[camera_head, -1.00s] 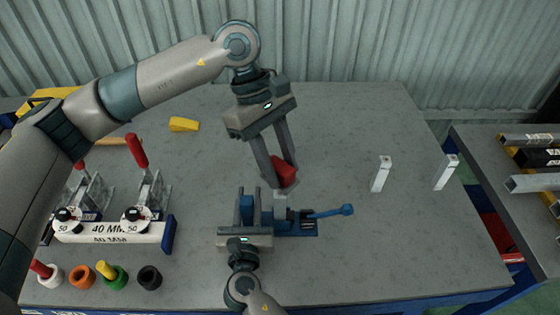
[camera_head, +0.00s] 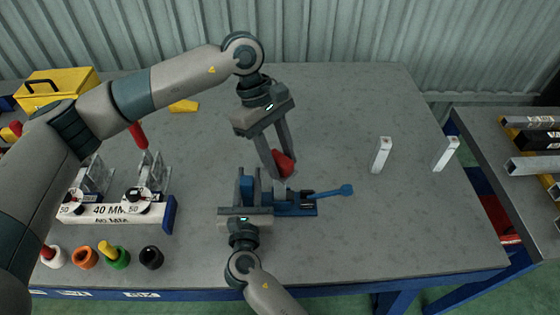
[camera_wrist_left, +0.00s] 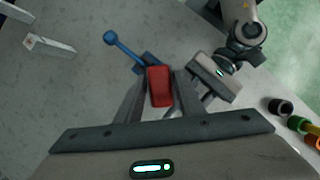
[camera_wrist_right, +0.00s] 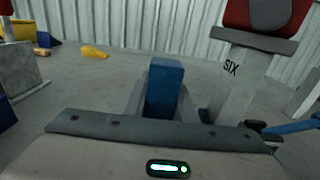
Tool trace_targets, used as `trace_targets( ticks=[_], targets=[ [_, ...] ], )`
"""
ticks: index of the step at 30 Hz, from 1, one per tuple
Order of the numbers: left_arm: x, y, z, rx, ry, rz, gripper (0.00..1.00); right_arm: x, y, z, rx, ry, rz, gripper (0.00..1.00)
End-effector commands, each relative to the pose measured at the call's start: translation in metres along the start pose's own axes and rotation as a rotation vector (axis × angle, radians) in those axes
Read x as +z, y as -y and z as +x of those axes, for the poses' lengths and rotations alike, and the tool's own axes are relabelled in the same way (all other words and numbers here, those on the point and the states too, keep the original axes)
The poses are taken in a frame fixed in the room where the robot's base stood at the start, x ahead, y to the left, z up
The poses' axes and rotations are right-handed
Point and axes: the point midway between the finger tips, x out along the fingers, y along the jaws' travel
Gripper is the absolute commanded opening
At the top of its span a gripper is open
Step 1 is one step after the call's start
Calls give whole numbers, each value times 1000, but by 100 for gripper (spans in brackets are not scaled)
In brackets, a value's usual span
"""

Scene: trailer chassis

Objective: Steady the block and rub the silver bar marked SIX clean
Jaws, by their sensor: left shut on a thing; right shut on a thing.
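The silver bar marked SIX (camera_wrist_right: 233,85) stands upright in the right wrist view, its black lettering facing that camera. My left gripper (camera_head: 283,166) is shut on a red block (camera_head: 284,164), which also shows in the left wrist view (camera_wrist_left: 159,86). In the right wrist view the red block (camera_wrist_right: 268,14) is at the bar's top, with a grey layer on its underside. My right gripper (camera_wrist_right: 165,95) is shut on a blue block (camera_wrist_right: 166,80), part of or beside the blue vise (camera_head: 296,207). In the head view the bar is mostly hidden behind the gripper and block.
Two silver bars (camera_head: 381,155) (camera_head: 446,153) stand at the right of the table. The vise's blue handle (camera_head: 335,192) sticks out rightward. The table's back is mostly clear.

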Motion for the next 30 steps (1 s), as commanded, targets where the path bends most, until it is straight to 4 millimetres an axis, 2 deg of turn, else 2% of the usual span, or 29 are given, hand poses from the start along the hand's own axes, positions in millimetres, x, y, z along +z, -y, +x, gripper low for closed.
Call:
trace_targets(
  ticks=[5,18,20,22,30],
  targets=[
    [-10,-12,-6,0,0,-2,0,0,0,0,0,0,0,0],
    [17,20,8,-2,2,1,0,0,0,0,0,0,0,0],
    [17,19,4,0,1,0,0,0,0,0,0,0,0,0],
    [24,18,-13,2,-1,3,0,0,0,0,0,0,0,0],
    [33,19,-34,0,0,1,0,0,0,0,0,0,0,0]
  ],
)
